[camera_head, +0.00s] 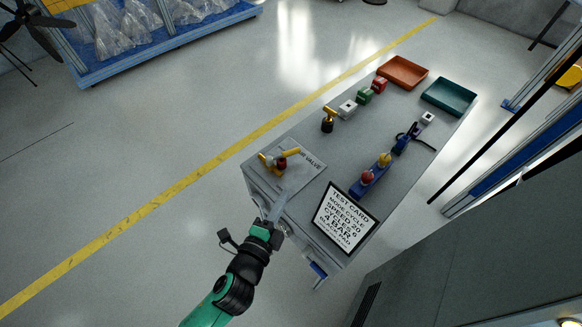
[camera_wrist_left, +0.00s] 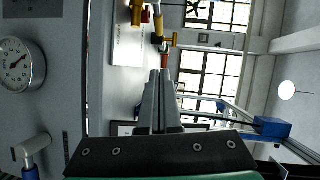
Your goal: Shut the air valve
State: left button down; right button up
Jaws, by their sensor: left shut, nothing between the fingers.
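The air valve (camera_head: 281,161), with a yellow lever and a red part, sits on a pale plate marked "VALVE" (camera_head: 304,173) at the near left corner of the grey bench. In the left wrist view, yellow and red valve parts (camera_wrist_left: 146,15) show at the top, beside the pale plate (camera_wrist_left: 127,40). My left gripper (camera_head: 278,204) is shut and empty. It is at the bench's near left edge, short of the valve and apart from it. Its closed fingers (camera_wrist_left: 160,78) point up the left wrist view. My right gripper is in neither view.
A black-based yellow T-handle (camera_head: 328,118), coloured blocks (camera_head: 364,96), an orange tray (camera_head: 402,72) and a teal tray (camera_head: 449,97) are farther back. A round gauge (camera_wrist_left: 17,65) shows in the left wrist view. Floor left of the bench is clear.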

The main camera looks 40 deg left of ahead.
pick_arm(q)
jog(key=b, duration=0.3)
send_near(294, 153)
jog(key=w, duration=0.1)
jog(key=w+d, duration=0.2)
jog(key=w, duration=0.1)
jog(key=shift+d+f, duration=0.25)
jog(key=shift+f, duration=0.15)
jog(key=a, duration=0.1)
jog(key=w+a, duration=0.1)
jog(key=w+a+b, duration=0.1)
jog(key=shift+a+f, duration=0.15)
jog(key=shift+f, duration=0.1)
jog(key=shift+w+a+r+p, duration=0.25)
jog(key=shift+w+a+p, duration=0.25)
jog(key=shift+w+p, duration=0.45)
jog(key=shift+w+a+f, duration=0.2)
jog(key=shift+w+a, duration=0.05)
jog(key=shift+s, duration=0.1)
jog(key=shift+d, duration=0.1)
